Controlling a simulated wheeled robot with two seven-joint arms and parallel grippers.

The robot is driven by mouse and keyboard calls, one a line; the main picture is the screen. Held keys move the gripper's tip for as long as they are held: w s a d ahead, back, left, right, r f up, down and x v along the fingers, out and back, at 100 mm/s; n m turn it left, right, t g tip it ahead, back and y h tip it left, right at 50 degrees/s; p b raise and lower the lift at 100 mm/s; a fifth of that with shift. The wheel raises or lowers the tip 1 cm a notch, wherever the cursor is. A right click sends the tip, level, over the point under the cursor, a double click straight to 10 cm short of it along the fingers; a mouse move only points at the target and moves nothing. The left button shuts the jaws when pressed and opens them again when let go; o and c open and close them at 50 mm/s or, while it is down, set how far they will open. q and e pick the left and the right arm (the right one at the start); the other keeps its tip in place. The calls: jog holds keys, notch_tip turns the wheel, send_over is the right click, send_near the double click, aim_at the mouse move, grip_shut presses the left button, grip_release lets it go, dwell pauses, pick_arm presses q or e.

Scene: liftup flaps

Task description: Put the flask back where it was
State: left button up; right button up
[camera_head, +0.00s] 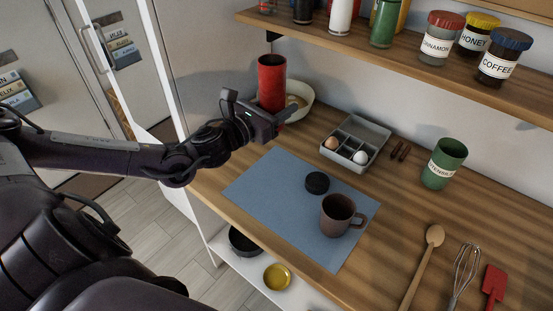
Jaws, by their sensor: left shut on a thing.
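The flask (271,80) is a red cylinder at the back left of the wooden counter, roughly upright. My left gripper (278,114) is shut on its lower part and hides some of it. I cannot tell whether the flask's base touches the counter. A white bowl (303,101) is right beside or behind the flask. A round black lid (317,182) lies on the blue mat (262,186), close to a brown mug (337,216). My right gripper is not in view.
A grey divided tray (373,135) with eggs stands right of the flask. A green utensil cup (443,164) is farther right. A wooden spoon (420,265), a whisk (464,275) and a red spatula (493,285) lie in front. A shelf (395,47) with jars overhangs the counter.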

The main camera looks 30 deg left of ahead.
pick_arm(q)
notch_tip(320, 180, down, 13)
jog(key=shift+f+p, duration=0.1)
jog(key=shift+p, duration=0.3)
jog(key=shift+f, duration=2.25)
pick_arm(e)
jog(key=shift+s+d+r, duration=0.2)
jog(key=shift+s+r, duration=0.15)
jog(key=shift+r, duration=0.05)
pick_arm(q)
jog(key=shift+f, duration=0.15)
jog(key=o, duration=1.3)
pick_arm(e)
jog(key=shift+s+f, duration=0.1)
